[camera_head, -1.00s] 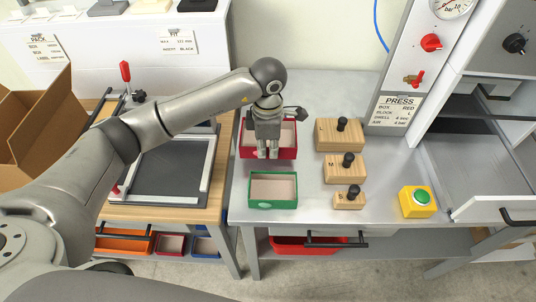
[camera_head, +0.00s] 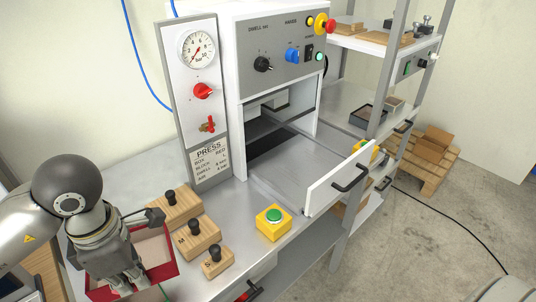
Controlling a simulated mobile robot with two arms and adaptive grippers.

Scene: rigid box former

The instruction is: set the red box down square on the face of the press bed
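The red box (camera_head: 159,274), an open tray with a pale inside, is at the lower left of the head view. My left gripper (camera_head: 127,284) points down at it, its fingers closed on the box's near wall. The box seems raised above the bench, but the gripper hides part of it and its underside is not visible. The press bed (camera_head: 305,165) is a flat grey plate in the open press, right of centre, with a white front and black handle. Its face is bare. The box is well to its left. My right gripper is not in view.
Wooden blocks with black knobs (camera_head: 194,238) stand between the red box and the press. A yellow button box (camera_head: 273,222) with a green button sits before the bed. The gauge panel (camera_head: 198,95) rises left of the press opening. A shelf rack (camera_head: 372,100) stands on the right.

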